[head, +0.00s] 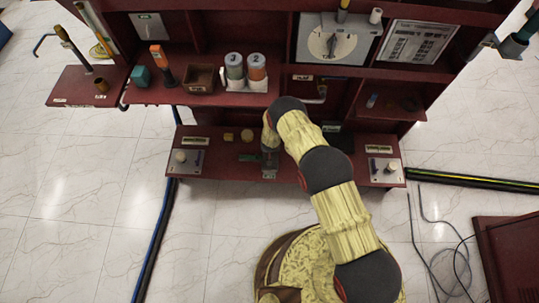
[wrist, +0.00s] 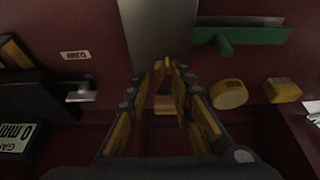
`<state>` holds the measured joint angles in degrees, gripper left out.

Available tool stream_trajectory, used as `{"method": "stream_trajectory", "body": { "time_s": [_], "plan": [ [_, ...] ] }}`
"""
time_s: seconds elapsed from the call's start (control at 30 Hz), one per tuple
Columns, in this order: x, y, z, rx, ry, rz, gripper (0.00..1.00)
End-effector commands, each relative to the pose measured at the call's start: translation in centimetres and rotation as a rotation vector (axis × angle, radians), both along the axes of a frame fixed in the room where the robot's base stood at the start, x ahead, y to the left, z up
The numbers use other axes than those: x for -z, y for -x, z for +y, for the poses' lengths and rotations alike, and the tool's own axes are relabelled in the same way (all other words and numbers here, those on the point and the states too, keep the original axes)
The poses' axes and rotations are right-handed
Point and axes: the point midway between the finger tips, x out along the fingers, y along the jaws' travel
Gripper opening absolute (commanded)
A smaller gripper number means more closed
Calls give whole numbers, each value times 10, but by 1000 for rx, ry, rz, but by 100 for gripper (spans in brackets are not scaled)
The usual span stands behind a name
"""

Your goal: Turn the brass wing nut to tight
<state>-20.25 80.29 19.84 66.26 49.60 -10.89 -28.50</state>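My gripper (wrist: 168,70) reaches down over the low bench, at a grey metal plate (wrist: 155,32). Its two fingers stand apart, with a narrow gap at the tips. A small tan or brass-coloured piece (wrist: 165,103) shows between them in the wrist view. I cannot tell whether it is the wing nut or whether the fingers touch it. No wing nut shape can be made out clearly; the fingers cover that spot. In the head view my gripper (head: 269,156) is small and partly covered by my arm.
A green bar with a handle (wrist: 240,37) lies close beside my gripper. A round brass-coloured piece (wrist: 229,94) and a yellow block (wrist: 283,90) sit nearby. On the other side are a "CLAMP" label (wrist: 76,55) and a grey metal fitting (wrist: 81,93). A shelf (head: 210,95) stands above the bench.

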Motion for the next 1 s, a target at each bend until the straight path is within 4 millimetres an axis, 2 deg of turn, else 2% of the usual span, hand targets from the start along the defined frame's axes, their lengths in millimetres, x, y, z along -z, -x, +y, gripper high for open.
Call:
{"method": "stream_trajectory", "body": {
  "time_s": [0.03,0.33,0.43,0.6,0.8,1.0],
  "plan": [
    [-19,0,2,-2,-1,-6,23],
    [-68,21,2,1,-1,-5,23],
    [-57,39,5,2,-20,49,23],
    [-51,68,10,1,-47,140,23],
    [-57,104,13,-20,-66,249,23],
    [-82,129,15,-42,-82,343,23]
  ]
}}
